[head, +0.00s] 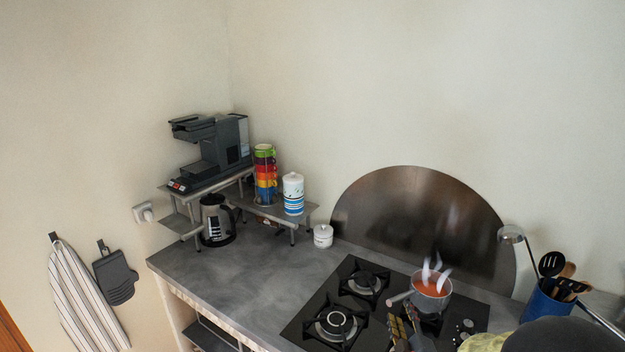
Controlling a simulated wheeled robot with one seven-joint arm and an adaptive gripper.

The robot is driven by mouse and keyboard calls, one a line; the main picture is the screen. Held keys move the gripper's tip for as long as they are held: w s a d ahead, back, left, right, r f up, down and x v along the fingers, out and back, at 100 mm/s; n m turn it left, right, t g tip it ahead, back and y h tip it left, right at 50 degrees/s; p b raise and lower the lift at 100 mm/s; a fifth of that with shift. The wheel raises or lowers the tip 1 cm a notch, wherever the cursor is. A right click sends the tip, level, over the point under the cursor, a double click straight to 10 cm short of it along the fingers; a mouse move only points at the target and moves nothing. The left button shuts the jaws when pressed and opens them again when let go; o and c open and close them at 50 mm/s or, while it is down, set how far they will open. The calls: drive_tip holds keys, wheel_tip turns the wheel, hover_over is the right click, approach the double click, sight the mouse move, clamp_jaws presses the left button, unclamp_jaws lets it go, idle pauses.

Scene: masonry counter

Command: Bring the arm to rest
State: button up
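What looks like the tip of my gripper (406,326) shows at the bottom edge, over the front of the black gas hob (301,327). It is small and dark with tan patches, and I cannot tell whether its fingers are open or shut or hold anything. It is in front of a small saucepan (432,304) with orange-red contents and pale steam. The pan stands on a back burner with its handle pointing left. A large dark rounded shape at the bottom right may be part of my arm. Most of the arm is out of view.
A blue utensil holder (545,304) with a ladle and spatulas stands right of the hob. A white lidded pot (323,236), kettle (216,222), coffee machine (212,150), stacked cups (265,175) and striped canister (293,194) are left. The grey counter (250,275) has clear room.

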drive_tip(key=s+a+r+m+g+b, duration=0.1)
drive_tip(key=s+a+r+m+g, duration=0.15)
drive_tip(key=s+r, duration=0.25)
drive_tip(key=s+a+r+m+g+b, duration=0.1)
drive_tip(key=s+r+m+g, duration=0.2)
drive_tip(key=s+r+m, duration=0.15)
drive_tip(key=s+a+r+m+g, duration=0.1)
drive_tip(key=s+m+g, duration=0.1)
drive_tip(key=s, duration=0.9)
drive_tip(key=s+a+r+m+g+y+b, duration=0.1)
drive_tip(key=s+a+m+g, duration=0.1)
drive_tip(key=s, duration=0.9)
drive_tip(key=shift+s+r+g, duration=0.25)
drive_tip(key=shift+s+g, duration=0.05)
drive_tip(key=shift+g, duration=0.15)
drive_tip(key=shift+m, duration=0.3)
